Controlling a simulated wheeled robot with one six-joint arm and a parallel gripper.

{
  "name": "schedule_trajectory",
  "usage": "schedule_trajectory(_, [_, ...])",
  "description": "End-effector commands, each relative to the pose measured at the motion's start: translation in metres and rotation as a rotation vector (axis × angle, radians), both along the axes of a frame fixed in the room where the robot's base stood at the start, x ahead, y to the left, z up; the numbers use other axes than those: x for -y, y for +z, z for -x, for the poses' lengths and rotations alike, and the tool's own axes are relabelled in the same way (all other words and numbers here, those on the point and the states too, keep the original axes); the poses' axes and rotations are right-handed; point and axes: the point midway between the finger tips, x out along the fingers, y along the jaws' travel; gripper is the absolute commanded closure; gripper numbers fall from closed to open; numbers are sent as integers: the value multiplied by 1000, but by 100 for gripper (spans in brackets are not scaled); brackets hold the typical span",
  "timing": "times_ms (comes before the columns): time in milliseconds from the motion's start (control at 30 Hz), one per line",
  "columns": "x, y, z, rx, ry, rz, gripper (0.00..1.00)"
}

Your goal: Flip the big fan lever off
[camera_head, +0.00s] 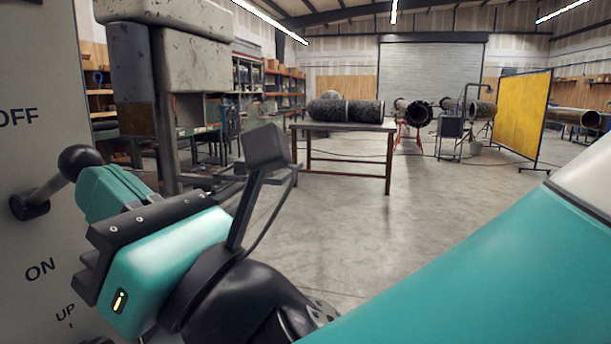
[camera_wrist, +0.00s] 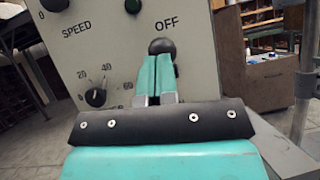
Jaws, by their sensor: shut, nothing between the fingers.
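The big fan lever has a black ball knob (camera_head: 80,160) on a grey shaft (camera_head: 48,188), rising from a dark pivot on the grey panel (camera_head: 22,240). It sticks out from the panel and tilts up, between the OFF label above and the ON label below. My gripper (camera_head: 92,180) has its teal fingers shut and empty, with the tips right by the knob. In the wrist view the knob (camera_wrist: 162,46) shows just beyond the closed fingertips (camera_wrist: 157,60), below OFF. The fingers hide the shaft there, and I cannot tell whether they touch the knob.
A grey machine column (camera_head: 165,60) stands behind my gripper. A table (camera_head: 345,127) with a dark pipe is farther off. The floor between is clear.

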Motion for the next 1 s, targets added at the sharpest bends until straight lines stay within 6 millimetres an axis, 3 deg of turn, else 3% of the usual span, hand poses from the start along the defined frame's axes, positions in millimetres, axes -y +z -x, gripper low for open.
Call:
schedule_trajectory(733, [0,7,-1,-1,-2,-1,100])
schedule_trajectory(1000, [8,-17,4,-1,4,-3,100])
